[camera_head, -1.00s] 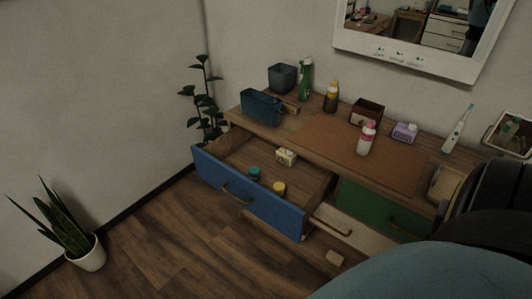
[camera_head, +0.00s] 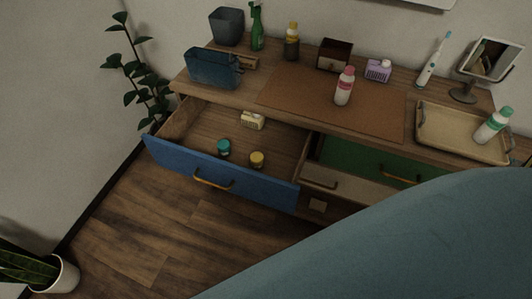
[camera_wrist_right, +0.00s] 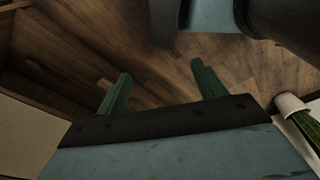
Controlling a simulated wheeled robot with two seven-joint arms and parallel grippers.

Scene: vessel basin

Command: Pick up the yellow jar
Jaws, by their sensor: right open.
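The yellow jar (camera_head: 257,159) is small, with a yellow top, and stands in the open blue drawer (camera_head: 218,178) near its front wall. A similar jar with a teal top (camera_head: 224,147) stands just left of it. My right gripper (camera_wrist_right: 162,88) shows in the right wrist view with two green fingers spread apart and nothing between them. The wooden floor lies behind the fingers, and the jar is not seen in that view. My left gripper is not in view.
A yellowish box (camera_head: 252,120) lies farther back in the drawer. The dresser top holds a bottle (camera_head: 344,87), a tray (camera_head: 461,137) and other items. A green drawer (camera_head: 370,160) is at right. A potted plant (camera_head: 55,275) stands on the floor at lower left.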

